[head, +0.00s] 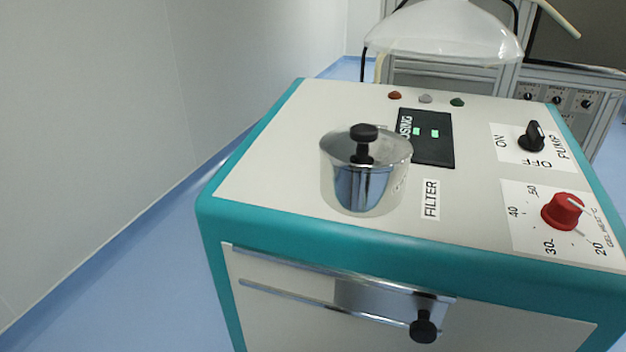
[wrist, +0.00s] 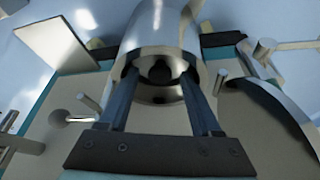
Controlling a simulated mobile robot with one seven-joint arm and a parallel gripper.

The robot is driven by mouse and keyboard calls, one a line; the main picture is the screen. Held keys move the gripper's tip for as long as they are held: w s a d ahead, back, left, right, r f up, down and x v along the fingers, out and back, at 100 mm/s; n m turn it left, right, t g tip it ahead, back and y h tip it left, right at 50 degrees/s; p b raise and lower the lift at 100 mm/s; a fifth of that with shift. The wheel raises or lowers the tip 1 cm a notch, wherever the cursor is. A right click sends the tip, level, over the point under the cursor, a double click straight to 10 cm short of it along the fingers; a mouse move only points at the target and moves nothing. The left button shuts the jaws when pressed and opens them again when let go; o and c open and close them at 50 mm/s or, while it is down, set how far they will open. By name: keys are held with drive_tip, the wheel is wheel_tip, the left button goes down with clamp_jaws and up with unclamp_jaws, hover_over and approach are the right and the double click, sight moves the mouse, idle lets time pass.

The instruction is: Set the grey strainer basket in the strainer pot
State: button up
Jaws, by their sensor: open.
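A shiny metal pot (head: 360,190) stands beside the FILTER label on top of the cream and teal machine. A black knob (head: 364,133) on a short stem rises at its top; I cannot tell whether it belongs to a lid or to a basket inside. No separate grey strainer basket can be made out. My gripper (wrist: 159,74) is open in the wrist view, its two dark fingers apart. A shiny metal cylinder (wrist: 157,28) lies just beyond the fingertips, with a dark round shape between them; contact cannot be told. My gripper is outside the head view.
The machine top (head: 285,150) is clear left of the pot. A black panel (head: 433,148), a pump switch (head: 533,137) and a red dial (head: 562,211) lie to the right. A drawer-like front with a black knob (head: 423,327) is below. A white wall stands left.

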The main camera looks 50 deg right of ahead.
drive_tip(key=p+v, duration=0.6)
drive_tip(key=v, duration=0.6)
drive_tip(key=shift+r, duration=0.1)
drive_tip(key=w+r+n+t, duration=0.2)
drive_tip(key=w+r+t, duration=0.2)
drive_tip(key=w+r, duration=0.6)
drive_tip(key=w+a+r+n+t, duration=0.25)
drive_tip(key=w+r, duration=0.25)
drive_tip(key=r, duration=0.4)
drive_tip(key=w+a+r+n+t, duration=0.1)
drive_tip(key=w+r+t, duration=0.35)
drive_tip(key=r, duration=0.55)
drive_tip(key=w+a+r+n+t, duration=0.25)
drive_tip(key=w+r, duration=0.25)
drive_tip(key=r, duration=0.4)
drive_tip(key=s+a+r+n+t+y, duration=0.1)
drive_tip(key=s+a+r+n+t, duration=0.2)
drive_tip(key=r, duration=0.8)
drive_tip(key=a+r+n+t+y, duration=0.1)
drive_tip(key=a+r+t, duration=0.3)
drive_tip(key=r, duration=0.8)
drive_tip(key=s+a+r+n+t+y, duration=0.1)
drive_tip(key=s+r+n+t, duration=0.1)
drive_tip(key=s+r, duration=0.3)
drive_tip(key=s+a+r+n+t+y, duration=0.1)
drive_tip(key=s+r+t, duration=0.3)
drive_tip(key=r, duration=0.5)
drive_tip(key=shift+s+a+r+n, duration=0.2)
drive_tip(key=shift+s+a+n, duration=0.4)
drive_tip(key=shift+s, duration=0.6)
